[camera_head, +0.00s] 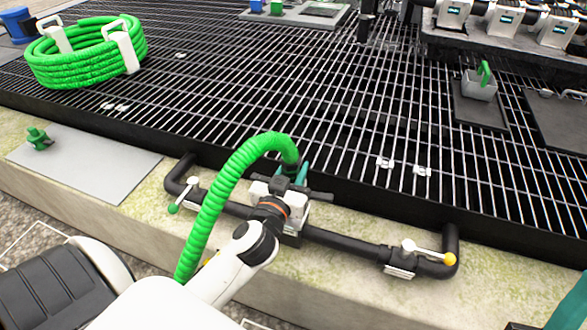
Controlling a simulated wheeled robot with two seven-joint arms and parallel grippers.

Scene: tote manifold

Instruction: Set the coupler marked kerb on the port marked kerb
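A green corrugated hose (215,205) rises from the lower left, arches over and comes down to a dark end at my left gripper. My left gripper (294,176) has teal fingertips on either side of this dark end, which I take to be the coupler; it appears shut on it. The gripper stands over the middle of a black pipe (345,242) lying along the concrete kerb. The pipe's middle fitting, possibly the port, is largely hidden behind the gripper and wrist, so I cannot tell whether coupler and port touch. No kerb marking is readable.
The pipe has a green-tipped lever (184,197) on the left and a yellow-tipped lever (428,252) on the right. A grey plate (90,165) with a green fitting (39,139) lies left. A coiled green hose (75,65) sits on the dark grating (250,100).

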